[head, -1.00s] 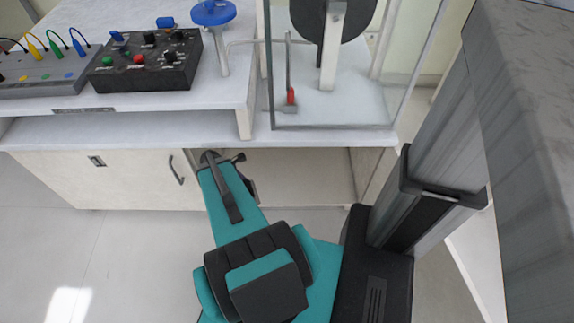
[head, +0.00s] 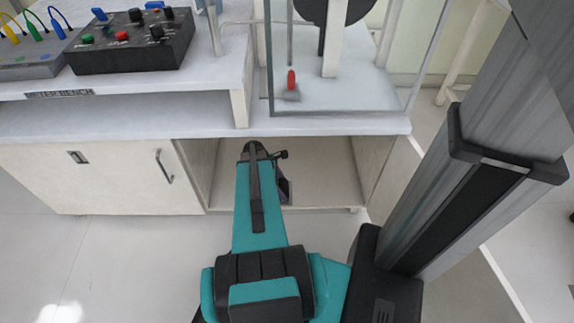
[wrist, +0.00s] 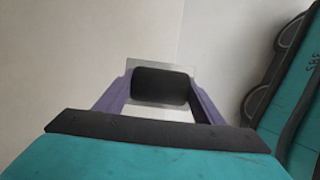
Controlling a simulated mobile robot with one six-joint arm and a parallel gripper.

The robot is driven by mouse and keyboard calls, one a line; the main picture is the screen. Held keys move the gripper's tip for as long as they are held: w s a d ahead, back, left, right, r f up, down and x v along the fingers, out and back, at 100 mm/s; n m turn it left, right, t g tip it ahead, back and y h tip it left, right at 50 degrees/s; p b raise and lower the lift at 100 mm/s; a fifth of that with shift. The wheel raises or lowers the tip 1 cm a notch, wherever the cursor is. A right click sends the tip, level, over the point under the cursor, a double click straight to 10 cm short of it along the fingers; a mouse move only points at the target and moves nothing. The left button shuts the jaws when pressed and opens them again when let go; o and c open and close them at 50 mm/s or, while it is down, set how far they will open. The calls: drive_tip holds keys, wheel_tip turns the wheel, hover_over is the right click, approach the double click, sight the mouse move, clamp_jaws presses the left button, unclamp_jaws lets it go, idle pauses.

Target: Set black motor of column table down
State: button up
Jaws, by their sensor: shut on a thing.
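In the wrist view, my gripper (wrist: 160,98) has two purple fingers shut on a black block with rounded corners, which I take to be the black motor (wrist: 160,86). A thin grey plate edge shows around the motor. In the head view, only a small dark part of my gripper (head: 285,190) shows beside my teal arm link, in front of the open cabinet bay. The motor is hidden there by my arm. I cannot tell which piece of furniture is the column table.
The open cabinet bay (head: 325,178) under the bench has a bare floor. A closed cabinet door (head: 100,180) is on its left. On the bench above are a black control box (head: 132,45) and a glass enclosure (head: 330,85) with a dark disc (head: 345,10). Clear floor lies left.

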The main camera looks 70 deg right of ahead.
drive_tip(key=shift+s+d+f, duration=0.15)
drive_tip(key=shift+s+d, duration=0.1)
drive_tip(key=shift+s, duration=0.1)
drive_tip(key=shift+w, duration=0.1)
drive_tip(key=shift+w+d+f, duration=0.1)
drive_tip(key=shift+w+d, duration=0.05)
drive_tip(key=shift+d, duration=0.2)
drive_tip(key=w+d+b, duration=0.1)
drive_tip(key=d, duration=0.3)
drive_tip(key=w+d+f+b, duration=0.1)
drive_tip(key=d+b, duration=0.1)
drive_tip(key=d, duration=0.3)
drive_tip(key=w+d+b, duration=0.1)
drive_tip(key=w+d, duration=0.1)
drive_tip(key=d, duration=0.2)
drive_tip(key=shift+d+f+b, duration=0.15)
drive_tip(key=shift+f+b, duration=0.1)
drive_tip(key=shift+b, duration=0.15)
drive_tip(key=shift+w+d+r, duration=0.1)
drive_tip(key=shift+w+d, duration=0.15)
drive_tip(key=shift+d, duration=0.4)
drive_tip(key=shift+f+b, duration=1.25)
drive_tip(key=shift+f, duration=0.55)
